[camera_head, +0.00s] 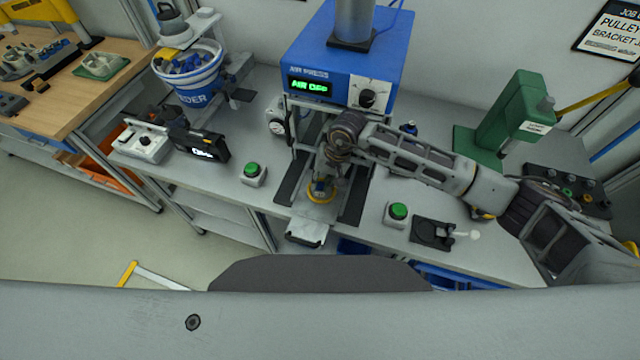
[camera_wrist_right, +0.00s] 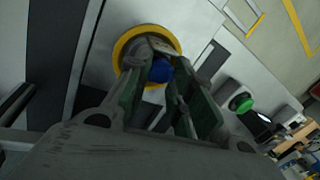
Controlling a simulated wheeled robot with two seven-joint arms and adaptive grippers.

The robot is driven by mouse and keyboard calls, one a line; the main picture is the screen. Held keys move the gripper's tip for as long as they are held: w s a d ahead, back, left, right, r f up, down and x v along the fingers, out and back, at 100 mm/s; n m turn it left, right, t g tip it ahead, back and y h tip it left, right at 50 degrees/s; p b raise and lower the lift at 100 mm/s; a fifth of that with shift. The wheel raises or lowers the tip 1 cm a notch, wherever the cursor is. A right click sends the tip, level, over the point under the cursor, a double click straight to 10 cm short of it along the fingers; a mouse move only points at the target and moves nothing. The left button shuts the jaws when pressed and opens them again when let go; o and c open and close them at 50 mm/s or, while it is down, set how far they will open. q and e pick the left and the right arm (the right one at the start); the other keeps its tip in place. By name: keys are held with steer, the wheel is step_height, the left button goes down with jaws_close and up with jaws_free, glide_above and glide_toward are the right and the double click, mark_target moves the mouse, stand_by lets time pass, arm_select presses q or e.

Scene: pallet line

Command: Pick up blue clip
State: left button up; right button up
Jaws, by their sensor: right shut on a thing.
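The blue clip (camera_wrist_right: 160,70) shows in the right wrist view as a rounded blue piece between my right gripper's fingers. My right gripper (camera_wrist_right: 166,80) is shut on it, and the fingers hide part of it. A yellow ring (camera_wrist_right: 125,50) on a pale plate lies around and behind the clip. Whether the clip touches the ring or plate is unclear. In the head view my right gripper (camera_head: 321,184) points down over the yellow ring (camera_head: 320,199), in front of the blue press. My left gripper is not in view.
The blue press box (camera_head: 310,50) stands just behind my right arm. Green buttons (camera_head: 253,169) (camera_head: 398,210) sit on either side. A feeder bucket (camera_head: 188,85) with blue pieces stands at the left, and a green hand press (camera_head: 500,125) at the right.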

mark_target(322, 183)
step_height(322, 183, up, 9)
steer(key=shift+w+f+b, duration=0.1)
steer(key=shift+f+b, duration=0.1)
steer(key=shift+b, duration=1.05)
steer(key=shift+r, duration=0.7)
steer(key=shift+f, duration=0.1)
